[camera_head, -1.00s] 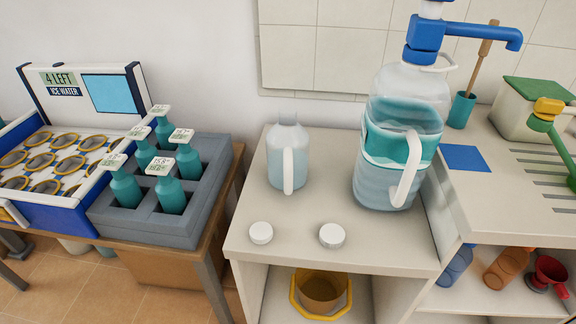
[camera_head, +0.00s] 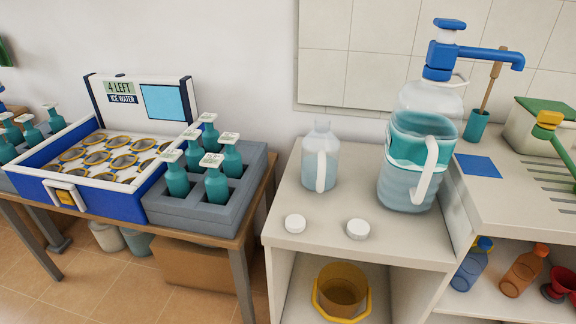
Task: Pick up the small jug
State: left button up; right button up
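The small jug (camera_head: 320,160) is a translucent, pale blue-grey container with a white handle on its front. It stands upright on the light-coloured counter (camera_head: 290,205), left of a much larger water jug (camera_head: 408,185) with a teal label, a white handle and a blue pump on top. A clear gap lies between the two jugs. Neither of my grippers shows in the head view.
Two white caps (camera_head: 295,223) lie in front of the jugs, one of them farther right (camera_head: 358,229). A grey crate (camera_head: 210,212) of teal bottles and a blue-and-white ice water box (camera_head: 118,205) stand on the left table. A yellow-rimmed bucket (camera_head: 341,290) sits on the shelf below.

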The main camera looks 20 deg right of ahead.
aim_at(320, 149)
jog(key=i, duration=0.55)
jog(key=z, duration=0.75)
